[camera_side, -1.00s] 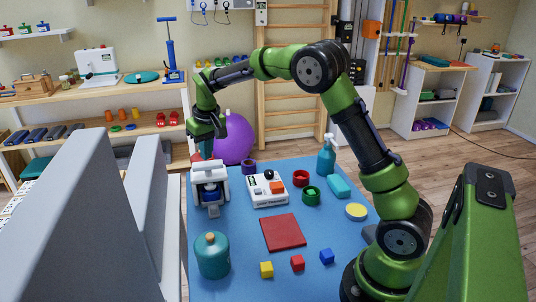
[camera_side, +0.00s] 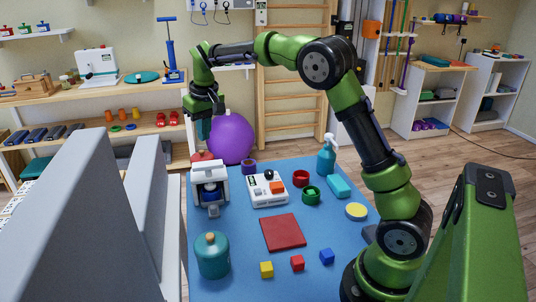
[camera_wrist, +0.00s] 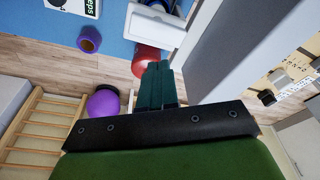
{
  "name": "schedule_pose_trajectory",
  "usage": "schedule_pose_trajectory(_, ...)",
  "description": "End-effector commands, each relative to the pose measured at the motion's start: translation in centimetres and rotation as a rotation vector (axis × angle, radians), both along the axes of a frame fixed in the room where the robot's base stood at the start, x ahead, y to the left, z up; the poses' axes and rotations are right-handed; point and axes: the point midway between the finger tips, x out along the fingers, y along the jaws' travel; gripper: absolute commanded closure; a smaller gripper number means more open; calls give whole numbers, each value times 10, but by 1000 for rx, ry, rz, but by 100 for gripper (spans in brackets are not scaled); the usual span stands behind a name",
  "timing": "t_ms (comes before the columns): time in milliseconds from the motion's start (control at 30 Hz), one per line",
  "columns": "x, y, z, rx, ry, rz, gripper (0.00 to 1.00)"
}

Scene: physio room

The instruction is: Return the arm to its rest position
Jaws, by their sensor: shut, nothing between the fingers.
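My green arm reaches over the blue table (camera_side: 335,227) from its base at the front right. My gripper (camera_side: 203,138) is at the far left end of the table, in the air above a white device (camera_side: 222,171) and a red object (camera_side: 203,156). In the wrist view my gripper (camera_wrist: 160,66) shows its dark teal fingers closed together with nothing between them. The red object (camera_wrist: 145,56) shows just beyond the fingertips in that view, apart from them as far as I can tell.
On the table are a teal canister (camera_side: 212,256), a red mat (camera_side: 282,232), a white box with an orange part (camera_side: 268,194), a spray bottle (camera_side: 326,158) and small cubes. A purple ball (camera_side: 231,140) is behind the table. Grey panels (camera_side: 85,220) stand at the front left.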

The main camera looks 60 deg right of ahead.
Motion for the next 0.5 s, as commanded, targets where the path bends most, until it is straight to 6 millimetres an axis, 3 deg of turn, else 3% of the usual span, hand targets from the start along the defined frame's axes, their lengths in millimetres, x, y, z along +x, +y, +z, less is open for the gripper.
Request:
schedule_pose_trajectory(300,2,-1,-2,0,-11,-16,100)
schedule_pose_trajectory(400,-10,3,-18,22,7,-35,100)
schedule_pose_trajectory(500,-34,15,-13,59,-12,-53,100)
